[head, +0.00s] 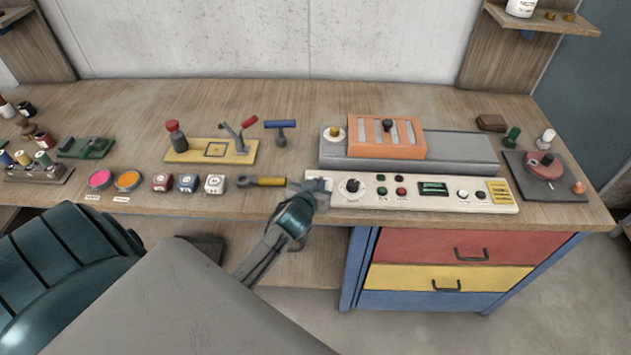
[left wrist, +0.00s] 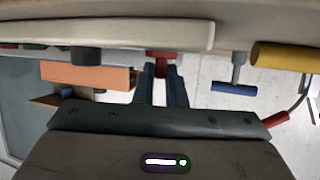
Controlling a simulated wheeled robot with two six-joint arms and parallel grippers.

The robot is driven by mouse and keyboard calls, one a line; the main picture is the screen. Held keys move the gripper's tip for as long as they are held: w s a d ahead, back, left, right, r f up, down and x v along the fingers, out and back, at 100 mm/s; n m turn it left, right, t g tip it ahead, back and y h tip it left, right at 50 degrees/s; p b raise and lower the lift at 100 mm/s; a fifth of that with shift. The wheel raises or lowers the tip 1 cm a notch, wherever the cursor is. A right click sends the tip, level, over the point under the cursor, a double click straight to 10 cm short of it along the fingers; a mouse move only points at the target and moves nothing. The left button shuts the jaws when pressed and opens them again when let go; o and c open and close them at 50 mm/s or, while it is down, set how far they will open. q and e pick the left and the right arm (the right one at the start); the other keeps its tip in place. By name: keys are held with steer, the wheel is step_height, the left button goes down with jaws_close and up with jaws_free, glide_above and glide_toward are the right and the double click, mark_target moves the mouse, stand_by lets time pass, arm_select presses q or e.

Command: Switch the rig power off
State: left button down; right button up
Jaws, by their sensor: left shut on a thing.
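The cream control panel (head: 452,203) lies along the front edge of the bench, with a black dial, red and green buttons, a green display and pale knobs. My left gripper (head: 316,187) is at the panel's left end and hides much of that corner. In the left wrist view the gripper (left wrist: 163,72) is shut on a small red part, which looks like a red switch (left wrist: 161,56), beside the cream panel edge (left wrist: 120,36). Its exact position, up or down, cannot be told. My right gripper is not in view.
A yellow-handled tool (head: 266,181) lies just left of my gripper. An orange slotted box (head: 386,150) sits on a grey block behind the panel. A blue T-shaped tool (head: 281,126) stands behind. Coloured drawers (head: 450,278) are below the bench.

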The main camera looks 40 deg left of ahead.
arm_select(q)
steer(key=shift+w+d+f+n+y+b, duration=0.1)
steer(key=shift+d+f+n+y+b, duration=0.1)
steer(key=shift+n+y+b, duration=0.3)
steer(key=n+g+y+b, duration=0.1)
steer(key=n+y+b, duration=0.1)
steer(key=b, duration=0.1)
steer(key=n+g+y+b, duration=0.2)
steer(key=b, duration=0.1)
steer(key=d+n+g+y+b, duration=0.1)
steer(key=n+g+y+b, duration=0.1)
steer(key=b, duration=0.1)
steer(key=shift+w+f+n+b, duration=0.1)
steer(key=shift+w+n+b, duration=0.2)
steer(key=shift+w+n, duration=0.1)
steer(key=shift+w+n+g+y+b, duration=0.1)
steer(key=shift+n+g+y+b, duration=0.6)
steer(key=shift+g+b, duration=0.25)
steer(key=shift+r+n+g+b, duration=0.2)
steer(key=shift+n+g+b, duration=0.15)
steer(key=shift+n+b, duration=0.05)
steer(key=shift+r, duration=0.1)
steer(key=c, duration=1.5)
jaws_free()
